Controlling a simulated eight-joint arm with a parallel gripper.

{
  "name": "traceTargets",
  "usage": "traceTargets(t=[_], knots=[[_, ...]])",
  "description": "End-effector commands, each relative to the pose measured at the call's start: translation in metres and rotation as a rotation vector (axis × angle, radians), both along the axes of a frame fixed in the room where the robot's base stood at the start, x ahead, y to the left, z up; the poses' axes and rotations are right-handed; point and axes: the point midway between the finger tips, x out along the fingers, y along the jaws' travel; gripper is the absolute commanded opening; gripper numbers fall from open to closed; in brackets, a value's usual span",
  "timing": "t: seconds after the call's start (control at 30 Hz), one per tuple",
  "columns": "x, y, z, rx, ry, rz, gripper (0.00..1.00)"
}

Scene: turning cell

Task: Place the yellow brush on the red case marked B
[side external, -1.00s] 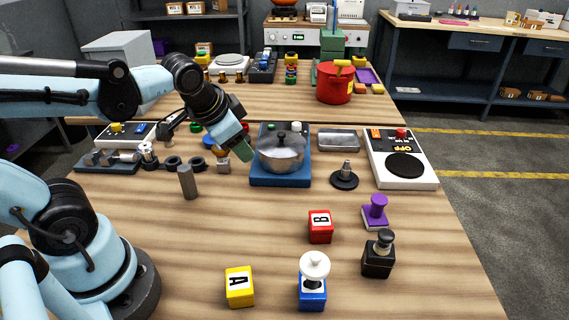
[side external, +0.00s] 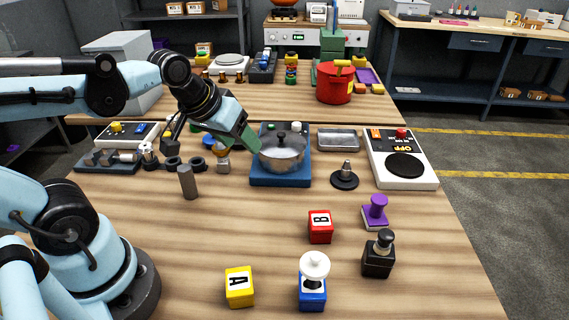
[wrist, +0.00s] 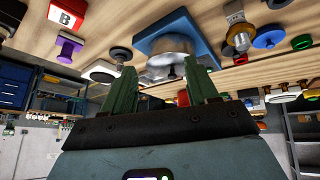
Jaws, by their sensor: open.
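The red case marked B (side external: 320,227) stands on the front table with nothing on top. It also shows at the upper left of the wrist view (wrist: 68,14). I cannot make out a yellow brush for certain; a small yellow piece (side external: 342,64) shows at the top of a red pot on the back table. My gripper (side external: 254,142) is up beside the lidded metal pot, behind and left of the red case. In the wrist view its green fingers (wrist: 160,80) are apart, with nothing held between them.
The metal pot (side external: 282,156) stands on a blue base (side external: 278,181). The yellow case marked A (side external: 240,287), a white-knobbed blue stamp (side external: 313,287), a black stamp (side external: 378,255) and a purple stamp (side external: 375,212) stand near the red case. A grey post (side external: 188,183) stands at left.

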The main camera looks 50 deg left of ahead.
Motion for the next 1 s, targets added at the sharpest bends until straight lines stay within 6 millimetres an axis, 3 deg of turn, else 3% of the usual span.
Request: traceTargets(t=[0.2, 0.47, 0.67, 0.8, 1.0], knots=[[0.029, 0.074, 0.021, -0.233, 0.084, 0.595, 0.58], [0.041, 0.178, 0.024, -0.485, 0.128, 1.347, 0.58], [0.028, 0.263, 0.01, -0.645, 0.121, 1.939, 0.58], [0.008, 0.315, -0.005, -0.727, 0.097, 2.318, 0.58], [-0.016, 0.357, -0.021, -0.782, 0.062, 2.654, 0.58]])
